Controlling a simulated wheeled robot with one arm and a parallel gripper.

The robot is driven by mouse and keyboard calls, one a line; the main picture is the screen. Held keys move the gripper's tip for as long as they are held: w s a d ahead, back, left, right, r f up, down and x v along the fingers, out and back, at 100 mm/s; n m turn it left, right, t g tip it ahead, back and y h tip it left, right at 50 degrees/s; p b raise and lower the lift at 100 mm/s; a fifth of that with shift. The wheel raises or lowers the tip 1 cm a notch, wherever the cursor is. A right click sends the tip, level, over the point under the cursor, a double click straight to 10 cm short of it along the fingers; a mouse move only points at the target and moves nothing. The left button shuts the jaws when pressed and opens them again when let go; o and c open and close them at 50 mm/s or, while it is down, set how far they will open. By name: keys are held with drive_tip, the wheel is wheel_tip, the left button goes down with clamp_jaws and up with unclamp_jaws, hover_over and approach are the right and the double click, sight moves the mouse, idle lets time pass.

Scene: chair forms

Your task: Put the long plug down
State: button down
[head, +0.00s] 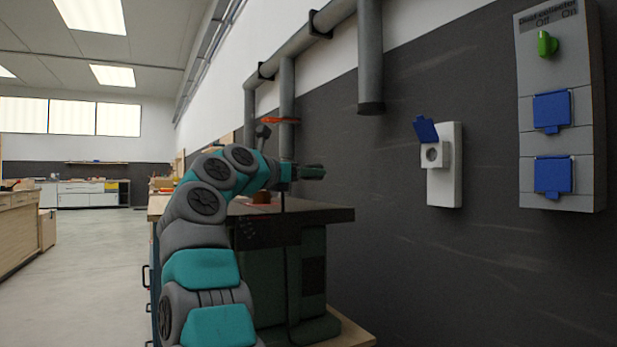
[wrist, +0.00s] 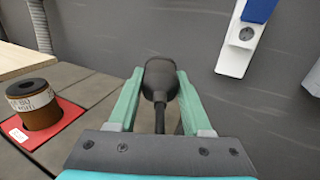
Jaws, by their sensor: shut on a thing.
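My gripper (head: 311,172) is stretched out to the right above the dark machine table in the head view. In the wrist view my gripper (wrist: 160,84) is shut on a black plug (wrist: 160,79), held between its two green fingers. A dark cable (wrist: 160,118) runs from the plug back toward the gripper base. The plug is raised in front of the dark wall. I cannot make out the plug in the head view.
A white wall socket (head: 442,170) with its blue lid open is on the wall, also at top right in the wrist view (wrist: 235,58). A brown roll (wrist: 37,108) stands on a red mat (wrist: 68,109) on the machine table (head: 325,213). A switch panel (head: 562,90) hangs at right.

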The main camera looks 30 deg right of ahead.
drive_tip(key=shift+w+d+p, duration=0.35)
drive_tip(key=shift+w+d, duration=0.05)
drive_tip(key=shift+w, duration=0.3)
drive_tip(key=f+b, duration=0.3)
drive_tip(key=shift+w+f, duration=0.2)
drive_tip(key=shift+f, duration=0.25)
drive_tip(key=shift+s+d+r, duration=0.1)
